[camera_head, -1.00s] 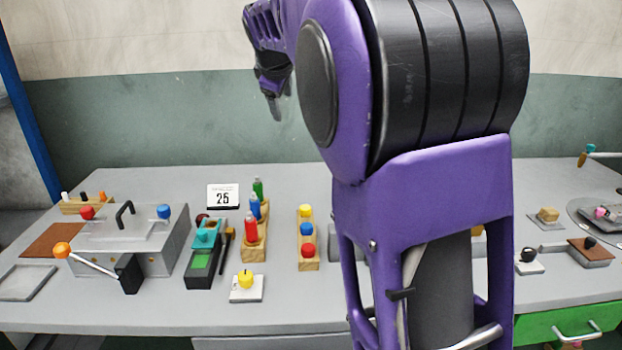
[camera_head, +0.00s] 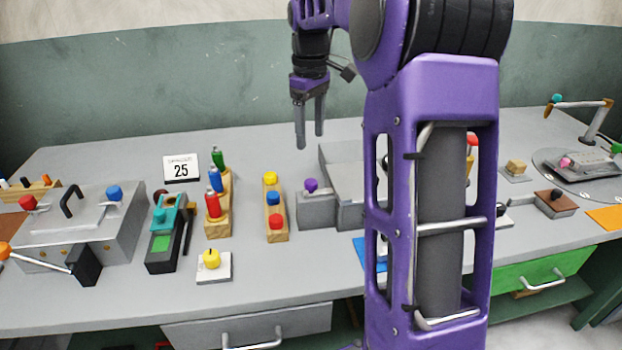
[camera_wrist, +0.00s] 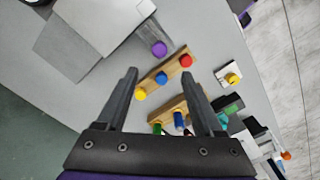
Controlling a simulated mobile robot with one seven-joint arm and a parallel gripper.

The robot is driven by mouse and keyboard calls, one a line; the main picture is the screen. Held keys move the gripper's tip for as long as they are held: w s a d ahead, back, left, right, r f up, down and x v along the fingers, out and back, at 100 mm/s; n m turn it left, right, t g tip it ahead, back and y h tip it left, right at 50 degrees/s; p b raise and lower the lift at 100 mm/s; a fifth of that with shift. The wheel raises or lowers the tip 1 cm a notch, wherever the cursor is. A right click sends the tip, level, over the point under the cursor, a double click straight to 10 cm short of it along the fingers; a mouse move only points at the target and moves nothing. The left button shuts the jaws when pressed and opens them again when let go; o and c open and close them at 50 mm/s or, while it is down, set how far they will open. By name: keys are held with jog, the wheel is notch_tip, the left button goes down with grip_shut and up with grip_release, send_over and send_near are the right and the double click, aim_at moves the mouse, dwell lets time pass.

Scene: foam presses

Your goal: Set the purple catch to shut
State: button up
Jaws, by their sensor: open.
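The purple catch (camera_head: 311,185) is a round purple knob on a short stem. It stands on a low grey block (camera_head: 317,208) beside a larger grey press box (camera_head: 345,178), partly hidden behind my arm. In the wrist view the purple catch (camera_wrist: 159,48) shows ahead of the fingers, at the end of a grey bar. My gripper (camera_head: 310,145) is open and empty, pointing down, raised above the back of the table and apart from the catch. In the wrist view my gripper (camera_wrist: 160,85) has its two fingers spread.
A wooden rack with yellow, blue and red knobs (camera_head: 275,222) stands just left of the catch. Farther left are a rack of coloured bottles (camera_head: 217,205), a yellow knob on a white plate (camera_head: 214,266) and another grey press (camera_head: 85,225). Bare table lies in front of the catch.

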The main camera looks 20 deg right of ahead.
aim_at(311, 180)
notch_tip(311, 180, down, 12)
jog(key=shift+f+b, duration=0.15)
jog(key=shift+b, duration=0.55)
grip_shut()
dwell(1.0)
